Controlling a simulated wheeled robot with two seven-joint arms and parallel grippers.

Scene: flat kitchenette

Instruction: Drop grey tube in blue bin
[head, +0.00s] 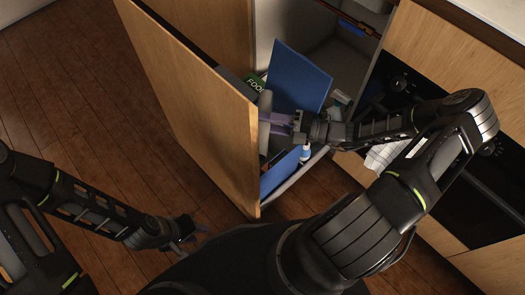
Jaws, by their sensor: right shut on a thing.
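The grey tube (265,118) is upright in the open pull-out cabinet in the head view, just behind the wooden door panel. My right gripper (278,124) reaches in from the right and is shut on the tube. The fingers cover part of it. The blue bin (280,174) is inside the pull-out; its front wall shows below my gripper and a tall blue panel (298,78) stands behind. My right gripper and arm hide much of the bin's opening. My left gripper (190,230) is low over the floor, away from the cabinet; its finger gap is unclear.
The wooden door panel (190,105) stands pulled out to the left of the bin. A dark oven (460,190) is at the right. The wooden floor (70,90) at left is clear.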

